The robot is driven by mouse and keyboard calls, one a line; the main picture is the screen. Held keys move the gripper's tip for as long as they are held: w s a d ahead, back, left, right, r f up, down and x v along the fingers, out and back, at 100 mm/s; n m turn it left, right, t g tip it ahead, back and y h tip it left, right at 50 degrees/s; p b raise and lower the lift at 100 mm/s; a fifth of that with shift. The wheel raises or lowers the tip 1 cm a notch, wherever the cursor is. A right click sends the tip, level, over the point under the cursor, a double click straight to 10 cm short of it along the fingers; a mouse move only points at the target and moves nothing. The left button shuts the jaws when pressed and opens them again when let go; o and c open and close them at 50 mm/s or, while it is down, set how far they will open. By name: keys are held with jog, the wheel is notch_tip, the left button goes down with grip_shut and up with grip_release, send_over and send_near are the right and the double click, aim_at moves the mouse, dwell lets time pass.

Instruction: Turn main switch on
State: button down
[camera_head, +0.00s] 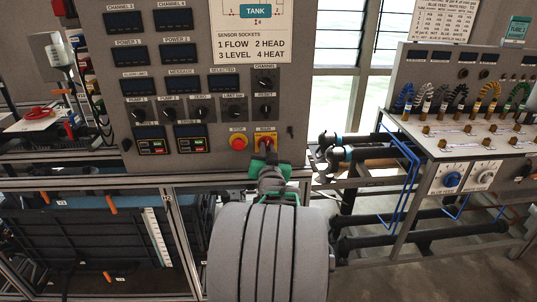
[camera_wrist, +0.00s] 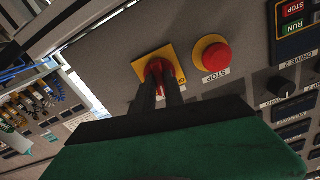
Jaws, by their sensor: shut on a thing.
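The main switch (camera_head: 262,136) is a red rotary handle on a yellow square plate, low on the right of the grey control panel. In the wrist view the main switch (camera_wrist: 157,59) shows at upper centre, its red handle between my dark fingers. My gripper (camera_wrist: 165,79) is shut on the red handle. In the head view my gripper (camera_head: 268,153) reaches up to the switch from below and hides its lower part. The exact angle of the handle is hard to tell behind the fingers.
A red STOP button (camera_head: 238,143) on a yellow collar sits just left of the switch; it also shows in the wrist view (camera_wrist: 215,56). Small knobs (camera_head: 264,109) are above. Pipes and a valve (camera_head: 335,150) stand to the right, beside a bench with coloured cables (camera_head: 450,98).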

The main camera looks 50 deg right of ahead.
jog(key=m+b, duration=0.1)
jog(key=m, duration=0.1)
jog(key=m+b, duration=0.1)
jog(key=m, duration=0.1)
jog(key=shift+f+b, duration=0.35)
jog(key=shift+b, duration=0.05)
jog(key=shift+m+b, duration=0.6)
jog(key=shift+m, duration=0.6)
jog(key=shift+r, duration=0.1)
jog(key=c, duration=1.4)
grip_release()
jog(key=shift+s+r, duration=0.1)
jog(key=shift+r, duration=0.05)
jog(key=shift+c, duration=0.2)
jog(key=v, duration=0.8)
